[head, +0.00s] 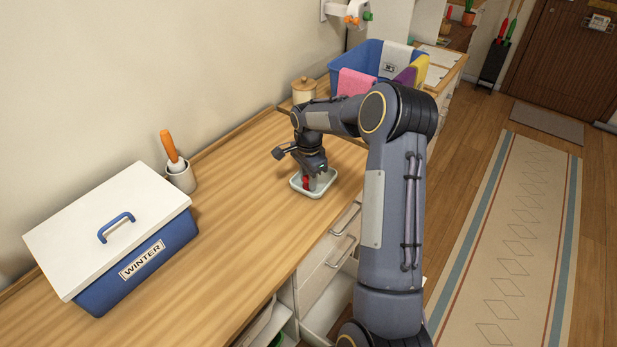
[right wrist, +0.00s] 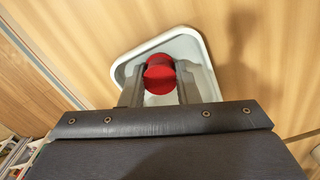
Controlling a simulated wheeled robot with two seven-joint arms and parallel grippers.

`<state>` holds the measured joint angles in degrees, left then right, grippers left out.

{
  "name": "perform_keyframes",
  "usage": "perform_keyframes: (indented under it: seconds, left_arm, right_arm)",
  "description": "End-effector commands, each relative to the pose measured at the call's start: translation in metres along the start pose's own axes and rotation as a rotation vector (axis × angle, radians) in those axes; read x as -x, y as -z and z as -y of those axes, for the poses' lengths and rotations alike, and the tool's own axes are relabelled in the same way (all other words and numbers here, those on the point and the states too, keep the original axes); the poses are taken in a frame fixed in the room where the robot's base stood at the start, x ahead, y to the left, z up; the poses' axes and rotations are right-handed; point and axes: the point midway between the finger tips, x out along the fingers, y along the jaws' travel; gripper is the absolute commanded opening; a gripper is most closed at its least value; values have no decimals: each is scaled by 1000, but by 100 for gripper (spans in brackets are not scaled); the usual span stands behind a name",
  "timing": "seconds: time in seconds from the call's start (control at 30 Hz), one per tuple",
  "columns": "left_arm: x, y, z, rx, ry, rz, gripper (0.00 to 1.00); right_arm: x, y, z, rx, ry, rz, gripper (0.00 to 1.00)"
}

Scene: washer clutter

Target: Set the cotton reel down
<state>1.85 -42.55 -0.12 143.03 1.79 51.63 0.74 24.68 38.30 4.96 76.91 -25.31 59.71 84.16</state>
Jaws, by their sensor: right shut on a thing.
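The red cotton reel (right wrist: 159,75) is between the two fingers of my right gripper (right wrist: 160,88) in the right wrist view. The gripper is shut on it. In the head view the reel shows as a small red patch (head: 307,182) below my right gripper (head: 313,176). A small pale tray (head: 322,188) with a raised rim lies under the gripper on the wooden counter. The reel is over or inside this tray; whether it touches the tray's floor I cannot tell. The tray also shows in the right wrist view (right wrist: 198,50). My left gripper is in neither view.
A blue box with a white lid (head: 118,226), marked WINTER, stands at the left. A cup (head: 182,178) holds an orange-handled tool. A lidded jar (head: 303,90) and a blue bin with cloths (head: 361,59) stand behind. The counter (head: 240,200) between box and tray is clear.

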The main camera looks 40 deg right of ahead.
Motion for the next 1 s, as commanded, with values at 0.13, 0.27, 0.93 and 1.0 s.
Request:
perform_keyframes:
  seconds: [0.13, 0.27, 0.93, 1.0]
  left_arm:
    - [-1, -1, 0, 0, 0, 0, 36]
    - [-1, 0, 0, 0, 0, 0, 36]
    - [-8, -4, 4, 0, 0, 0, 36]
    - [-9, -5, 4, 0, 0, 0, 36]
  right_arm:
    - [-1, 0, 0, 0, 0, 0, 42]
    - [-1, 0, 0, 0, 0, 0, 50]
    - [74, 0, 1, 0, 6, -2, 50]
    - [88, 0, 1, -1, 5, -2, 50]
